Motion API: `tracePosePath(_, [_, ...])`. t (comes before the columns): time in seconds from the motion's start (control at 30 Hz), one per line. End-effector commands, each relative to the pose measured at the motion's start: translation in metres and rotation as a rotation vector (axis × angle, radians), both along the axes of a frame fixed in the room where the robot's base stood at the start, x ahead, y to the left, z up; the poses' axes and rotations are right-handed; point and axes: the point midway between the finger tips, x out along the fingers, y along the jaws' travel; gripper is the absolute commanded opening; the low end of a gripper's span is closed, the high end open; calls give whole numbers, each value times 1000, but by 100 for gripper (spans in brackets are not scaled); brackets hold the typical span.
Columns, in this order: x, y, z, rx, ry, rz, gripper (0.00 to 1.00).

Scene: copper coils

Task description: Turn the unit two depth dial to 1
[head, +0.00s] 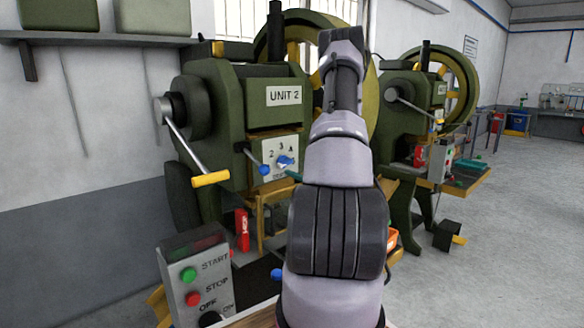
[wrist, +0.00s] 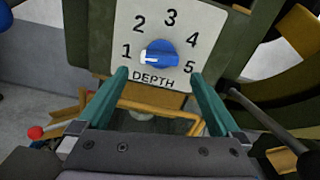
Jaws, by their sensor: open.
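The unit two depth dial is a blue knob (wrist: 163,54) on a white plate (wrist: 205,25) numbered 1 to 5, with DEPTH printed below. Its white pointer end faces left, at or close to the 1. In the head view the dial (head: 284,161) shows on the plate under the UNIT 2 label, just left of my arm. My gripper (wrist: 160,77) is open and empty. Its two teal fingers are spread in front of the plate, their tips lower than the knob and to either side, apart from it. In the head view my arm hides most of the gripper.
Unit two is a green press (head: 232,95) with a yellow-handled lever (head: 210,179) at its left. Another blue knob (head: 265,170) sits left of the dial. A START/STOP control box (head: 197,285) stands front left. A second press (head: 405,100) stands right, with open floor beyond.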

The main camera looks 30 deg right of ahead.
Motion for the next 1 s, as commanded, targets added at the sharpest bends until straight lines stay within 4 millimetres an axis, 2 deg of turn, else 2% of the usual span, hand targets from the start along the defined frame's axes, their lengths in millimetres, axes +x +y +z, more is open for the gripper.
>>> tracePosePath(0.1, [-21,-4,0,1,1,-3,100])
tracePosePath(0.3, [-38,-5,0,-1,1,0,100])
tracePosePath(1.0, [-40,-5,0,-1,1,0,100])
